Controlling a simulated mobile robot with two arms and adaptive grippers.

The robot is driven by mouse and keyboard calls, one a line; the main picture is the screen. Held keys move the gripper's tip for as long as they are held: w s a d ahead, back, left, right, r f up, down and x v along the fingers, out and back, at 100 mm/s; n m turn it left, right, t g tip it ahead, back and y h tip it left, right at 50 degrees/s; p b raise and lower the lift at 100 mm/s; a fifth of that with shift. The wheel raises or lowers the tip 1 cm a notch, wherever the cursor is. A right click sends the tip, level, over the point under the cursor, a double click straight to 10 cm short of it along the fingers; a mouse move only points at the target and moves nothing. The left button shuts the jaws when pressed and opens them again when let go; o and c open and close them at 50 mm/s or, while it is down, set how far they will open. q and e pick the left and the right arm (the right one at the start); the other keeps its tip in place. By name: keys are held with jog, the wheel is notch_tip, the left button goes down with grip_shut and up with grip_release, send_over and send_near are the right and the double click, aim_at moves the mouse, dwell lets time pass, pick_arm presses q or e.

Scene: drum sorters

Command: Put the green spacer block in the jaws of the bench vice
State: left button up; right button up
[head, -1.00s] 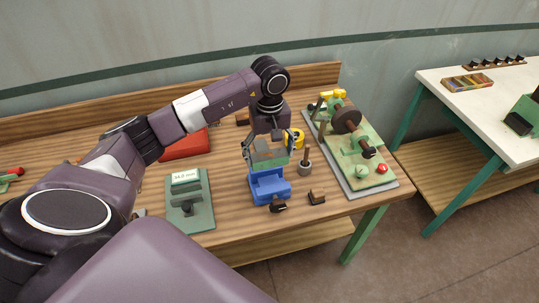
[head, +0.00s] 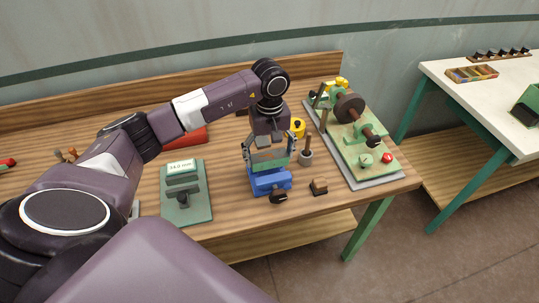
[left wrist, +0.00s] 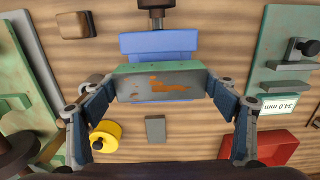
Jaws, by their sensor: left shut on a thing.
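The green spacer block (head: 270,158) has a bare, rust-marked face; it also shows in the left wrist view (left wrist: 160,86). My left gripper (head: 269,157) is shut on the block's two ends and holds it level, long side across the vice. The blue bench vice (head: 270,182) stands near the table's front edge, its dark screw handle (head: 278,197) facing front. In the left wrist view the vice (left wrist: 158,43) is partly covered by the block. The block is right over the vice's jaws; I cannot tell whether it is between them. My right gripper is not in view.
A green gauge stand (head: 186,198) with a display is left of the vice. A yellow spool (head: 297,128) and red box (head: 193,137) lie behind; a green machine (head: 362,140) is at right.

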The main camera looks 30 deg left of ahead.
pick_arm(q)
jog(key=shift+b, duration=0.3)
jog(key=shift+r, duration=0.1)
dwell(0.7)
jog(key=shift+b, duration=0.5)
dwell(0.6)
dwell(0.4)
jog(key=shift+f+b, duration=0.6)
jog(key=shift+f, duration=0.05)
jog(key=shift+f+b, duration=1.15)
jog(key=shift+f, duration=0.05)
jog(key=o, duration=1.8)
jog(key=shift+s, duration=0.1)
